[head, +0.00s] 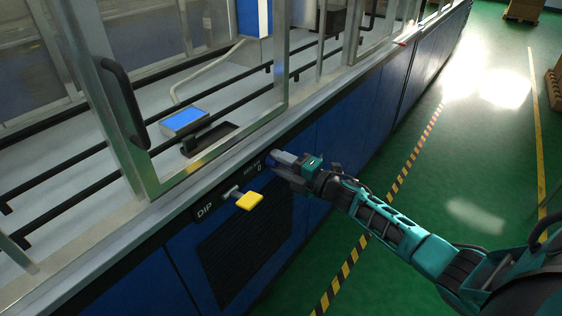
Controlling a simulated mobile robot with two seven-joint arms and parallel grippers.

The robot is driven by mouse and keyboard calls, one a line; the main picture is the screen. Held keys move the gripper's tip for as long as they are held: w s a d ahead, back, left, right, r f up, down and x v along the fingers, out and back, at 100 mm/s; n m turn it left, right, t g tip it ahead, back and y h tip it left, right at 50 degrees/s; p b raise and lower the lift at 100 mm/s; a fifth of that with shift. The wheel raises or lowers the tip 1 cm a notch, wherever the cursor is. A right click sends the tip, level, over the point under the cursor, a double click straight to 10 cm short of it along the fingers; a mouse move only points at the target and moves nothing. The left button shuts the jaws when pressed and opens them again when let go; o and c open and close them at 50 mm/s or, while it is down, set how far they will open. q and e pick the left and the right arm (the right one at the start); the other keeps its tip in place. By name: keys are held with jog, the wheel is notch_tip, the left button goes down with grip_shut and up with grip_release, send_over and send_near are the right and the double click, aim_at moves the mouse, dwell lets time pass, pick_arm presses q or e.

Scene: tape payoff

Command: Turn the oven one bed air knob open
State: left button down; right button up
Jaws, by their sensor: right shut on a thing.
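My right gripper (276,166) reaches in from the right to the dark control strip on the front of the blue machine. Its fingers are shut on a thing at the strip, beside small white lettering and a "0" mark. The thing is mostly hidden by the fingers; by its place it appears to be the bed air knob. How far the knob is turned cannot be told. My left gripper is not in view.
A yellow paddle handle (249,201) marked DIP sticks out just left of my right gripper. A vented dark panel (245,245) lies below. A glass door with a black handle (124,100) stands above.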

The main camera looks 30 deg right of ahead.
jog(key=shift+r, duration=0.15)
jog(key=o, duration=1)
jog(key=v, duration=1.2)
jog(key=shift+s+d+p, duration=0.15)
jog(key=shift+s+p, duration=0.2)
jog(key=shift+p, duration=0.05)
jog(key=s+a+f+m+g+h+p, duration=0.1)
jog(key=s+a+f+m+g, duration=0.1)
jog(key=a+m, duration=0.4)
jog(key=s+a+f+m+g+h+p, duration=0.1)
jog(key=s+a+f+m+h, duration=0.1)
jog(key=s+a+m, duration=0.4)
jog(key=s+a+f+m+g+h, duration=0.1)
jog(key=s+a+f+m+g, duration=0.1)
jog(key=s+a+f+m, duration=0.2)
jog(key=shift+s+a+f+m+g+h+p, duration=0.2)
jog(key=shift+s+a+m, duration=0.35)
jog(key=shift+m, duration=0.45)
jog(key=shift+s+a+f+m+g+h+p, duration=0.1)
jog(key=shift+s+a+m+h+p, duration=0.1)
jog(key=shift+s+a+m, duration=0.6)
